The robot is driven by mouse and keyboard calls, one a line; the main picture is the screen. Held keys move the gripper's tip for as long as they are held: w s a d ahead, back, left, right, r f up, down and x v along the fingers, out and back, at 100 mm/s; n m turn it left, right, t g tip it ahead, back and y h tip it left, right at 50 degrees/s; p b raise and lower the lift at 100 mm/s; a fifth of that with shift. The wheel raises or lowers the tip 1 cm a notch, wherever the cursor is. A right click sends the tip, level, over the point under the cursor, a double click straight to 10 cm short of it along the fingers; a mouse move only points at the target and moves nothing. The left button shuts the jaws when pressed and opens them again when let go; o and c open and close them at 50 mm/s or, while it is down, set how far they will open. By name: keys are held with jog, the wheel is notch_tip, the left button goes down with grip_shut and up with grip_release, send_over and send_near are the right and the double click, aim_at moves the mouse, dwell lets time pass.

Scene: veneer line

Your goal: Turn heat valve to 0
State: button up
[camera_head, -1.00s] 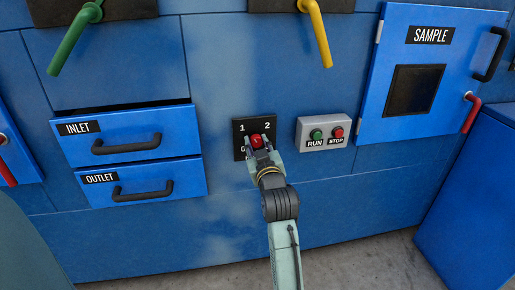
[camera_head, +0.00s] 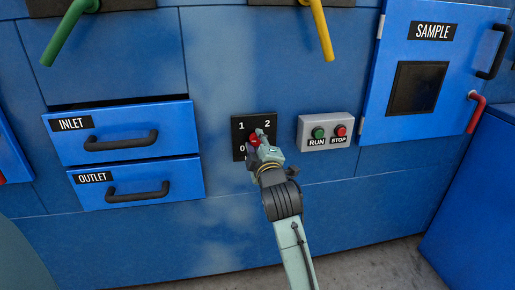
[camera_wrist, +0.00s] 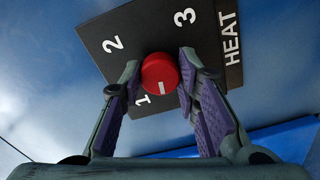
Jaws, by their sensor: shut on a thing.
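The heat valve is a round red knob (camera_wrist: 160,80) on a black plate (camera_wrist: 120,24) with white numbers. In the wrist view 2, 3, 1 and the word HEAT show; the 0 is hidden there. The knob's white line points to its lower side in that view, near the 1. In the head view the plate (camera_head: 239,130) shows 1, 2 and 0, and my gripper covers its lower right. My gripper (camera_head: 258,141) is at the knob, with a finger on each side of it. In the wrist view the fingers (camera_wrist: 160,92) close around the knob.
A grey RUN/STOP box (camera_head: 324,131) sits just right of the plate. INLET (camera_head: 120,137) and OUTLET (camera_head: 135,184) drawers with black handles are at left. Green (camera_head: 70,32) and yellow (camera_head: 321,28) levers hang above. The SAMPLE door (camera_head: 430,32) is at right.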

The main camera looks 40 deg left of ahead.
jog(key=n+b, duration=0.2)
jog(key=n, duration=0.3)
jog(key=shift+f+n+b, duration=0.1)
jog(key=shift+n+b, duration=0.3)
jog(key=n+b, duration=0.2)
jog(key=n, duration=0.2)
jog(key=shift+n, duration=0.4)
jog(key=o, duration=1.2)
jog(key=v, duration=1.2)
